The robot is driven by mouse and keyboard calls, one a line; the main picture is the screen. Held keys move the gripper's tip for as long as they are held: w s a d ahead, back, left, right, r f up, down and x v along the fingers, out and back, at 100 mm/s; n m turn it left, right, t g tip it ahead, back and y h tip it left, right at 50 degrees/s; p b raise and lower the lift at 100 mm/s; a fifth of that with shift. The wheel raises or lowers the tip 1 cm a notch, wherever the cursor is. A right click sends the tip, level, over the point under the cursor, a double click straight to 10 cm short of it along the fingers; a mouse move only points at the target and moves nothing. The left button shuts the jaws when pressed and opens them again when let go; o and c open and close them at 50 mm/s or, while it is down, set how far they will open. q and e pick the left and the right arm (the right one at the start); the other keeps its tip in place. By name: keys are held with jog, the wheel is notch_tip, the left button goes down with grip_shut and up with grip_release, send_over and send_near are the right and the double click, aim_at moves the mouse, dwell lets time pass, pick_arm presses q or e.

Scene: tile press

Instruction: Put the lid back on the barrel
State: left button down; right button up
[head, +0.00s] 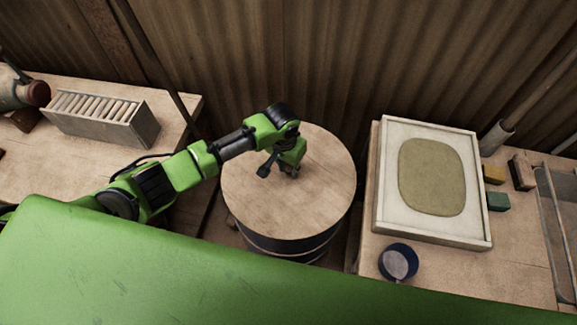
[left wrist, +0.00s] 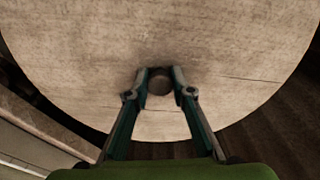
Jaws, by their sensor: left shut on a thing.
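The round wooden lid (head: 310,205) lies over the dark barrel (head: 285,247) in the middle of the head view. It looks level, and I cannot tell whether it is fully seated on the rim. My left gripper (head: 291,173) is over the middle of the lid. In the left wrist view my left gripper (left wrist: 160,80) is shut on the round dark knob (left wrist: 159,86) of the lid, with one finger on each side. The lid (left wrist: 220,55) fills most of that view. My right gripper is not in view.
A table on the right (head: 375,250) bears a white framed board (head: 384,205) with a greenish patch, a blue cup (head: 389,262) and small blocks (head: 497,201). A table on the left (head: 185,108) bears a slatted box (head: 133,130). A corrugated wall (head: 330,70) stands close behind.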

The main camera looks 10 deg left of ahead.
pick_arm(q)
jog(key=shift+p, duration=0.4)
dwell(0.3)
jog(key=c, duration=1.8)
grip_release()
jog(key=shift+o, duration=0.6)
jog(key=o, duration=0.5)
jog(key=shift+s, duration=0.1)
